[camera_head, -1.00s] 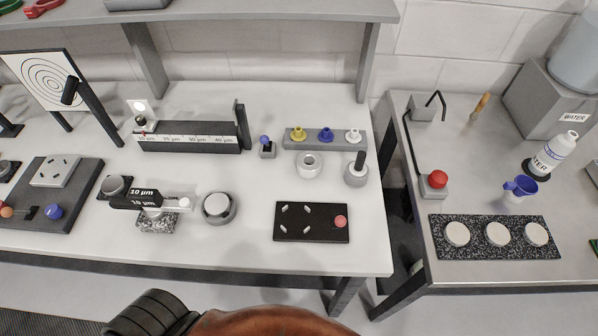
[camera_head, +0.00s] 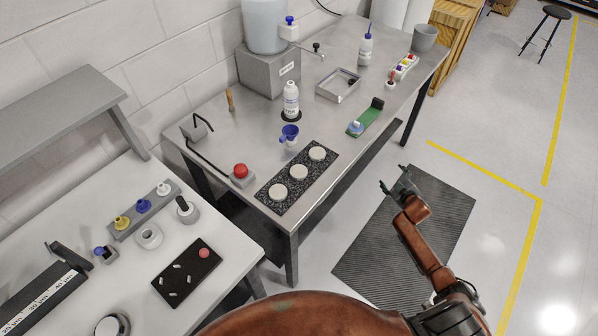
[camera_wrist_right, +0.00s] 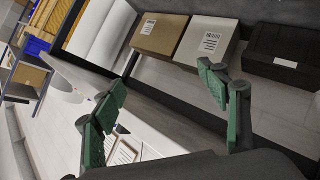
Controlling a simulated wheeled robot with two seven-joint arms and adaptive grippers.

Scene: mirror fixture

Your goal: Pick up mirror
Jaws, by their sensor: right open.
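I cannot surely make out the mirror. A round, pale-faced piece in a dark ring (camera_head: 112,325), possibly the mirror, sits on the white table at the bottom left of the head view, partly cut off by the frame edge. My right gripper (camera_head: 393,186) is open and empty, over the floor mat to the right of the tables, far from that piece. In the right wrist view its two green fingers (camera_wrist_right: 162,88) stand wide apart with nothing between them. My left gripper is not in view.
The metal table (camera_head: 225,130) holds a speckled plate (camera_head: 285,181) with three pale discs, a red button (camera_head: 240,170), a white bottle (camera_head: 291,98) and a tray (camera_head: 340,96). A black plate (camera_head: 171,291) lies on the white table. The wrist view shows boxes (camera_wrist_right: 157,35). The floor mat (camera_head: 440,220) is clear.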

